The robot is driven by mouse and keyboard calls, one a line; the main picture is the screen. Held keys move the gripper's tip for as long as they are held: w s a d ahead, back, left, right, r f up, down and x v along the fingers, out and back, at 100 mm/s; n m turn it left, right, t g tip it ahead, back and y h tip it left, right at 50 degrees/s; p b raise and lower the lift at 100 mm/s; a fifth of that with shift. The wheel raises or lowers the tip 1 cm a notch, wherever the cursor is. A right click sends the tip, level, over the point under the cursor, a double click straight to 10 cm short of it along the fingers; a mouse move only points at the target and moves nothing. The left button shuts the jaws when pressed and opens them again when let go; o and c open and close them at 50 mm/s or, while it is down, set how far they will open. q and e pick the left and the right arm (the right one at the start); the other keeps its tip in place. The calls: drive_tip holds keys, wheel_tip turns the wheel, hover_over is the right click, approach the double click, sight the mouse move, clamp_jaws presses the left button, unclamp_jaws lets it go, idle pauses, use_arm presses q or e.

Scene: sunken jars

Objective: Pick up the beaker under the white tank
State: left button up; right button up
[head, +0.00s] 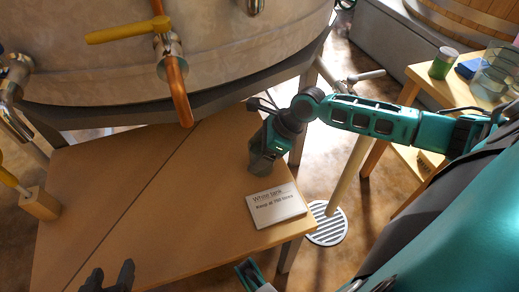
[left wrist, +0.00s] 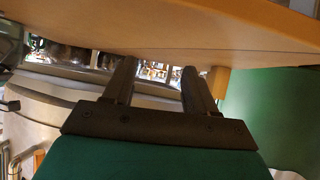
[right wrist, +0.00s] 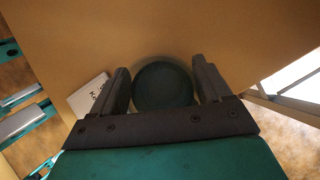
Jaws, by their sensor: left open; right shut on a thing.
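The white tank (head: 235,50) fills the top of the head view, with a copper spout (head: 178,90) and a yellow-handled tap over the wooden table. My right gripper (head: 263,158) is low over the table, right of the spout. In the right wrist view it is shut on the beaker (right wrist: 162,90), a dark round shape between its two fingers. The hand hides most of the beaker in the head view. My left gripper (head: 108,276) is open and empty at the bottom of the head view, by the table's near edge; its fingers (left wrist: 158,80) are apart in the left wrist view.
A white card (head: 276,207) reading "White tank" lies near the table's right corner. A wooden block (head: 40,204) stands at the left edge. A side table at right holds a green jar (head: 443,63), a blue item and a clear vessel (head: 494,72). The table (head: 130,190) is mostly bare.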

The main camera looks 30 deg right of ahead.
drive_tip(key=shift+r, duration=0.15)
use_arm(q)
drive_tip(key=shift+r+p, duration=0.6)
use_arm(e)
drive_tip(key=shift+r, duration=0.95)
use_arm(q)
drive_tip(key=shift+s+a+r+p, duration=0.15)
drive_tip(key=shift+a+r+p, duration=0.25)
drive_tip(key=shift+p, duration=0.75)
drive_tip(key=shift+s+a+r+p, duration=0.1)
drive_tip(key=shift+r+p, duration=0.4)
drive_tip(key=shift+p, duration=0.1)
use_arm(e)
wheel_tip(320, 180, up, 8)
drive_tip(key=shift+f, duration=0.15)
use_arm(q)
drive_tip(key=shift+c, duration=1.4)
drive_tip(key=shift+s, duration=0.15)
use_arm(e)
drive_tip(key=shift+s, duration=0.1)
